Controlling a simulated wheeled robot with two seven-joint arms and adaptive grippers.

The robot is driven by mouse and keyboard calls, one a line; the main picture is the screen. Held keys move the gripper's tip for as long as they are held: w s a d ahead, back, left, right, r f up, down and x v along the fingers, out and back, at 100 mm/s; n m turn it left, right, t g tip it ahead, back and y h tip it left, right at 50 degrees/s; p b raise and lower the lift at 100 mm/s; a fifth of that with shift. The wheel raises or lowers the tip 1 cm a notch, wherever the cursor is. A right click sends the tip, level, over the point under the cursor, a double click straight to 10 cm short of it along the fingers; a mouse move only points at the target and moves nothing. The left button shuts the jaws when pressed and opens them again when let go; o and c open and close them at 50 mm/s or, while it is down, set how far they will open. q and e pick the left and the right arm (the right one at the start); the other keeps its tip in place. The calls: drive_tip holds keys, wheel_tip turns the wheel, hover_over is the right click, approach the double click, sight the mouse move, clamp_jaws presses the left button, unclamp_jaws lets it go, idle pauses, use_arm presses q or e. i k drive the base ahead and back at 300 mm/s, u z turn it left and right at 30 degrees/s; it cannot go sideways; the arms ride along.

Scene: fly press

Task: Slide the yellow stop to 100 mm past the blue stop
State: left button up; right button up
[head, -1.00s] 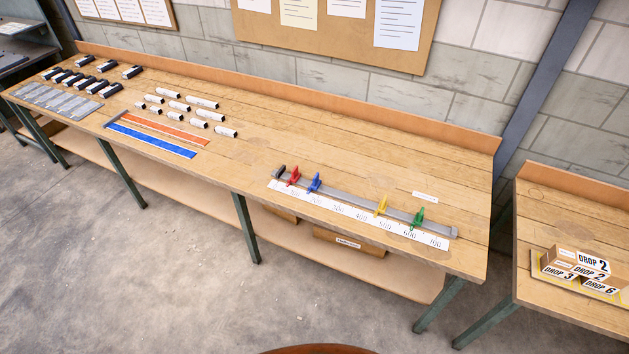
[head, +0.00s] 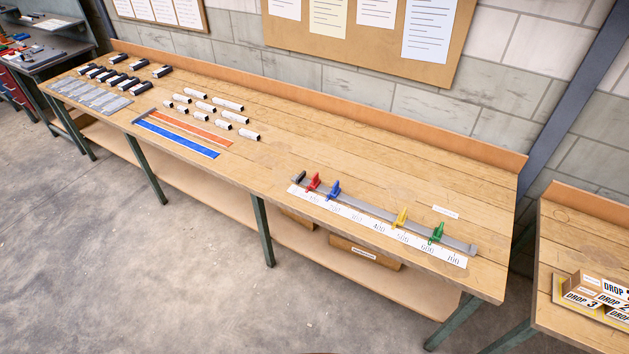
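The yellow stop (head: 401,217) sits on a grey rail (head: 368,208) on the long wooden bench, above roughly the 400 to 500 part of the white scale (head: 349,222). The blue stop (head: 333,190) is on the same rail to its left, near the 200 mark. A wide gap of bare rail lies between them. The red stop (head: 314,182) is just left of the blue one. The green stop (head: 436,232) is right of the yellow one. The scale's digits are small and hard to read exactly. Neither of my grippers is in view.
The long bench (head: 300,250) has clear wood around the rail. A small white label (head: 445,212) lies behind it. A second bench with DROP boxes (head: 590,290) stands at the right.

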sight(401, 219)
drive_tip(key=z, duration=1.25)
